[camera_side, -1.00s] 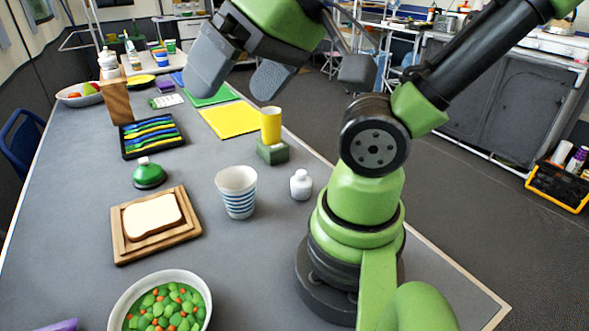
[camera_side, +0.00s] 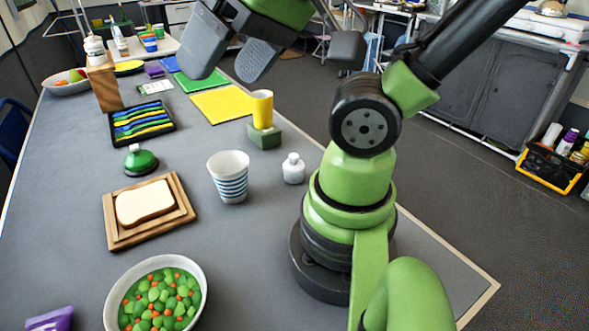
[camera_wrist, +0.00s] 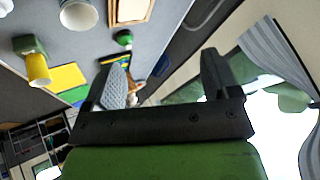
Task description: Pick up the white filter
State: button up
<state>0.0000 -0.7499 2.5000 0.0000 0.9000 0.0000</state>
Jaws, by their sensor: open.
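No thing in view can be clearly recognised as a white filter. A small white bottle-like object (camera_side: 293,169) with a narrow cap stands on the table beside my base in the side view. Left of it is a white cup with blue stripes (camera_side: 229,178), upright. In the wrist view this cup (camera_wrist: 78,14) shows at the top left, and a small white shape (camera_wrist: 5,8) sits at the corner. My gripper (camera_side: 230,66) is open and empty, raised high above the table. Its two fingers also show apart in the wrist view (camera_wrist: 165,78).
A yellow cup (camera_side: 262,108) stands on a green block (camera_side: 265,138). A toast board (camera_side: 184,211), a green bell-like object (camera_side: 140,160), a vegetable bowl (camera_side: 113,311) and a cutlery tray (camera_side: 115,144) occupy the left side. Bare table lies around the striped cup.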

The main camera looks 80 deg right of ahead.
jog(key=w+d+f+n+g+h, duration=0.2)
jog(key=w+d+f, duration=0.2)
jog(key=d, duration=0.3)
jog(key=n+g, duration=0.5)
jog(key=n, duration=0.2)
send_near(294, 169)
jog(key=d, duration=0.1)
jog(key=w+d+f, duration=0.1)
jog(key=shift+d+f+y, duration=0.1)
jog(key=shift+d+y, duration=0.2)
jog(key=shift+d, duration=0.05)
jog(key=f, duration=0.4)
jog(key=shift+s+a+f, duration=0.1)
jog(key=shift+s, duration=0.15)
jog(key=shift+a+f, duration=0.15)
jog(key=shift+f, duration=0.8)
jog(key=shift+a+f, duration=0.15)
jog(key=shift+f, duration=1.9)
